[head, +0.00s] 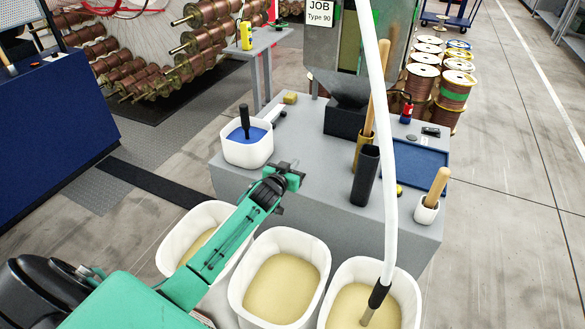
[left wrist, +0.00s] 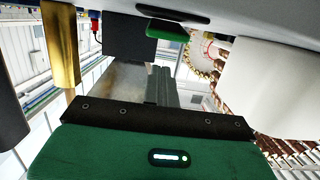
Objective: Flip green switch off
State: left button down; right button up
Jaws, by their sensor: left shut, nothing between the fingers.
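I cannot make out a switch for certain in either view. A small green piece (left wrist: 168,32) shows near a dark oval part at the top of the left wrist view; I cannot tell whether it is the green switch. My left gripper (head: 284,168) is over the near edge of the grey bench (head: 310,150), to the right of the white tub with blue contents. Its fingers (left wrist: 162,86) show closed together and empty in the left wrist view. My right gripper is in neither view.
A white tub (head: 244,155) with blue contents, a black hopper (head: 345,115), a dark upright holder (head: 365,176) and a blue tray (head: 420,163) stand on the bench. Several white bins (head: 236,290) stand in front. A white tube (head: 391,200) crosses the right side.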

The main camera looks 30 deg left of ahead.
pick_arm(q)
jog(key=shift+s+d+r+b, duration=0.1)
jog(key=shift+s+r+b, duration=0.25)
jog(key=shift+s, duration=0.25)
jog(key=s+r+b, duration=0.1)
jog(key=s+r, duration=0.2)
jog(key=s, duration=0.5)
jog(key=shift+d+r, duration=0.15)
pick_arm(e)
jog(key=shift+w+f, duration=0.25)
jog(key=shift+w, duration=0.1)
